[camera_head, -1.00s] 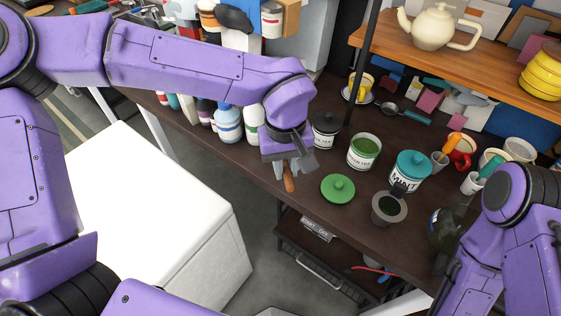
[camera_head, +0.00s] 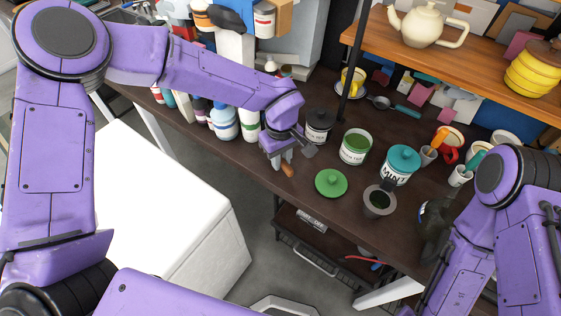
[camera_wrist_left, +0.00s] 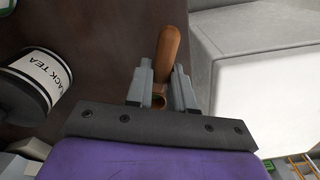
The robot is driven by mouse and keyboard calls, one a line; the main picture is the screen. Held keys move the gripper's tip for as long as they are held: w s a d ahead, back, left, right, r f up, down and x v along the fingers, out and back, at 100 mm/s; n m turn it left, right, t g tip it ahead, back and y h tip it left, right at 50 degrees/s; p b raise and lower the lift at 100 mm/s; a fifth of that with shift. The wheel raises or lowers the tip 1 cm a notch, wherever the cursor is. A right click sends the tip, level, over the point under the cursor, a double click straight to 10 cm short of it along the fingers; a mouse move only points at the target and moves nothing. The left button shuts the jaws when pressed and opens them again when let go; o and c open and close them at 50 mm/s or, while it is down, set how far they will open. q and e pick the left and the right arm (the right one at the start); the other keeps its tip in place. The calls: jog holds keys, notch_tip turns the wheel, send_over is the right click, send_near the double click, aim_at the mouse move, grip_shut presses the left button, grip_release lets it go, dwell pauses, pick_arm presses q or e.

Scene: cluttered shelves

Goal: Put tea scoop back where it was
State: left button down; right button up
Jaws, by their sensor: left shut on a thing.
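My left gripper (camera_head: 281,158) is shut on the tea scoop, whose wooden handle (camera_head: 287,169) sticks out past the fingers at the table's front edge. In the left wrist view the brown handle (camera_wrist_left: 169,52) stands between the gripper's fingers (camera_wrist_left: 161,82); the rest of the scoop is mostly hidden. The black tea jar (camera_head: 319,128) with a dark lid is just right of the gripper. An open jar with green contents (camera_head: 355,148) is beside it, and its green lid (camera_head: 331,183) lies in front. My right arm is at the right; its gripper does not show.
Several bottles (camera_head: 224,122) line the left side. A spoon with a teal handle (camera_head: 396,107) lies behind. An orange wooden shelf (camera_head: 440,65) hangs above the back right.

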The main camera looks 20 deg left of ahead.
aim_at(281, 172)
pick_arm(q)
notch_tip(281, 172, down, 3)
jog(key=shift+a+r+p, duration=0.1)
jog(key=shift+r+p, duration=0.05)
jog(key=shift+p, duration=0.3)
jog(key=shift+w+f, duration=0.1)
jog(key=shift+f, duration=0.2)
jog(key=shift+f, duration=0.1)
jog(key=c, duration=1)
grip_release()
notch_tip(281, 172, up, 12)
jog(key=shift+r+b, duration=0.15)
jog(key=shift+b, duration=0.7)
